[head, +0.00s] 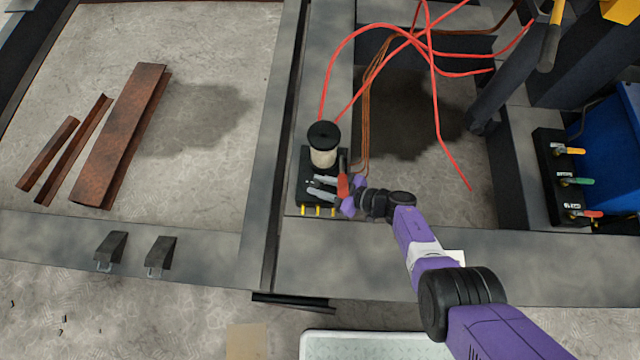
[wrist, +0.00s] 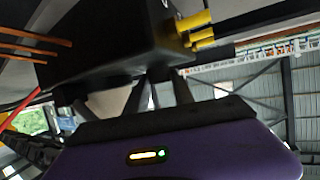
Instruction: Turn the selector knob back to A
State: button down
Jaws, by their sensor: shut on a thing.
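A small black control box (head: 306,161) sits on the grey beam in the middle of the head view, with small yellow stubs along its front edge. My gripper (head: 313,187) reaches it from the right, its two grey fingers over the box top. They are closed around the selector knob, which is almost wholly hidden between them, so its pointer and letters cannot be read. A red part shows beside the fingers. In the wrist view the dark box (wrist: 105,40) with yellow stubs (wrist: 200,32) fills the upper left, and the fingers (wrist: 168,88) run up to it.
A cream spool with a black top (head: 323,145) stands at the back of the box, close to my fingers. Red hoses and brown cables loop behind. A black valve block (head: 548,175) with coloured handles is at right. Rusty steel angles (head: 120,135) lie at left.

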jog(key=c, duration=1.1)
grip_release()
jog(key=shift+f, duration=0.1)
jog(key=p+v, duration=0.4)
jog(key=v, duration=0.3)
jog(key=shift+s+d, duration=0.1)
jog(key=shift+d, duration=0.25)
